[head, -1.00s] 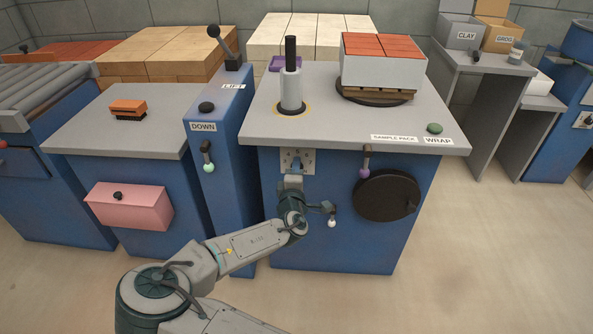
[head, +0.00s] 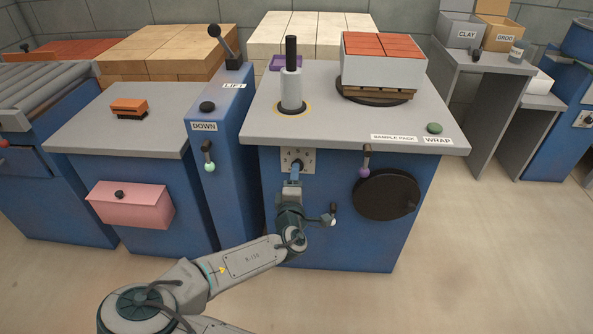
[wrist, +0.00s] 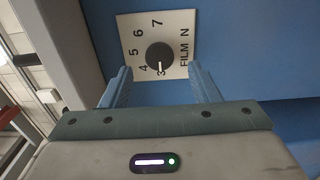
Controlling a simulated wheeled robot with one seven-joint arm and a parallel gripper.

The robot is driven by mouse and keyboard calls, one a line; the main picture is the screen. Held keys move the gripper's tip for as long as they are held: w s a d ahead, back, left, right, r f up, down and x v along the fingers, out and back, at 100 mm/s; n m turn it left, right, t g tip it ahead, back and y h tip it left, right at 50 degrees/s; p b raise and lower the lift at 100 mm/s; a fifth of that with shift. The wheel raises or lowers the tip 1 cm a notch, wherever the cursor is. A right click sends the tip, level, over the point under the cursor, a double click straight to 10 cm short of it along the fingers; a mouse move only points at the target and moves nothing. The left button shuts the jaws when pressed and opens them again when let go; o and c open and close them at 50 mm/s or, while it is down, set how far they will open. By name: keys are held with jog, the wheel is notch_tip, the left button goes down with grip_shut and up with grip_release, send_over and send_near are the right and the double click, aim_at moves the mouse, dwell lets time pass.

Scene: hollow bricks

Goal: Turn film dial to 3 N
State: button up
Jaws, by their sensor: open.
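The film dial is a dark round knob (wrist: 160,57) on a white plate (wrist: 185,22) marked 3 to 7 and "FILM N". Its white pointer mark points at the 3 in the wrist view. In the head view the plate (head: 308,155) sits on the front of the blue wrapping station, below the tabletop. My gripper (wrist: 163,82) is open, with its blue fingers apart on either side of the dial's line. The fingertips are short of the knob and hold nothing. In the head view my gripper (head: 295,172) is just below and in front of the plate.
A small white-tipped lever (head: 332,221) is close to my wrist. The blue lift column (head: 225,170) stands to the left.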

jog(key=s+p, duration=0.1)
jog(key=s, duration=0.8)
jog(key=shift+s+a, duration=0.15)
jog(key=shift+a, duration=0.05)
jog(key=shift+d, duration=0.1)
jog(key=s+d+f+m+g+h+p, duration=0.25)
jog(key=s+d+m+g+p, duration=0.25)
jog(key=d+m+g+p, duration=0.5)
jog(key=s+d+r+m+g+y+p, duration=0.1)
jog(key=s+r+p, duration=0.4)
jog(key=r, duration=0.9)
jog(key=s+d+r+m+g+y+p, duration=0.1)
jog(key=s+d+r+m+p, duration=0.3)
jog(key=r, duration=0.9)
jog(key=s+d+r+m+g+y+p, duration=0.1)
jog(key=s+d+r+m+g+p, duration=0.2)
jog(key=r, duration=1.1)
jog(key=s+p, duration=0.2)
jog(key=s, duration=0.1)
jog(key=shift+d+r+p, duration=0.25)
jog(key=shift+r+p, duration=0.1)
